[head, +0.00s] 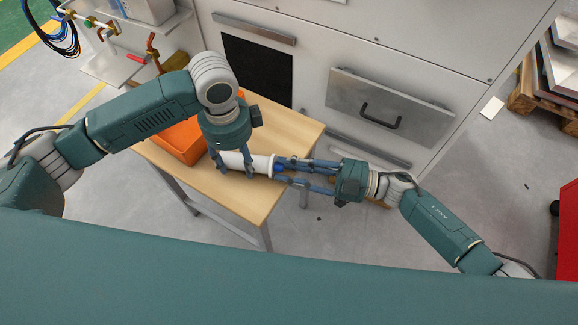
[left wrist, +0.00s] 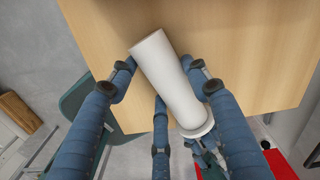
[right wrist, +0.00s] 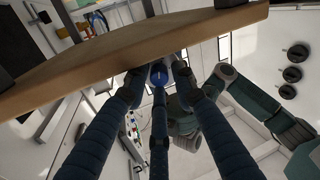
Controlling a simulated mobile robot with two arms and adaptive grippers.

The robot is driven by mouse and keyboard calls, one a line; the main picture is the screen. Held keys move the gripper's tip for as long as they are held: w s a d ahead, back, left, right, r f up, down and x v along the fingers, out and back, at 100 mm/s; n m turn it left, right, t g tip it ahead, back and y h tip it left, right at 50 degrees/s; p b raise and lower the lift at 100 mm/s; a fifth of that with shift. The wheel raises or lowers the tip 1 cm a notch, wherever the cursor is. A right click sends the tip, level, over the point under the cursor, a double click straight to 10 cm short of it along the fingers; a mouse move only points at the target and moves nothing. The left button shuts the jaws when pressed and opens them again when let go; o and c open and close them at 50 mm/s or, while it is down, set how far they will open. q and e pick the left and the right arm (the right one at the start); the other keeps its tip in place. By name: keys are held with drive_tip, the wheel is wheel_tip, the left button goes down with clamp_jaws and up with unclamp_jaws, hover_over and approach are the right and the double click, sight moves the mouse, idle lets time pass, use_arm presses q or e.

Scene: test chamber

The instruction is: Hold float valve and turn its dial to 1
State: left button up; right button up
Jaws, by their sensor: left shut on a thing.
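The float valve (head: 262,164) is a white cylinder with a wider collar at its right end. It lies roughly level above the table's front edge. My left gripper (head: 234,168) is shut on its body; in the left wrist view the white body (left wrist: 172,80) sits between the fingers. The blue dial (head: 279,169) is on the valve's right end and faces my right gripper (head: 284,170). In the right wrist view the dial (right wrist: 158,74) lies between the fingertips, with a mark on its face too small to read. I cannot tell whether these fingers touch it.
The wooden table (head: 240,195) lies below the valve, with an orange bin (head: 180,140) on it behind my left arm. A grey cabinet with a handled drawer (head: 385,108) stands behind. A wooden pallet (head: 525,95) is at the far right. Open floor lies right of the table.

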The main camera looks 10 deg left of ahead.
clamp_jaws()
drive_tip(key=shift+n, duration=0.4)
use_arm(q)
drive_tip(key=shift+a, duration=0.1)
use_arm(e)
drive_tip(key=n, duration=0.3)
drive_tip(key=shift+r+n, duration=0.1)
drive_tip(key=shift+n, duration=0.3)
drive_tip(key=n, duration=0.5)
drive_tip(key=shift+g, duration=0.4)
use_arm(q)
drive_tip(key=shift+w, duration=0.1)
use_arm(e)
drive_tip(key=shift+s, duration=0.1)
unclamp_jaws()
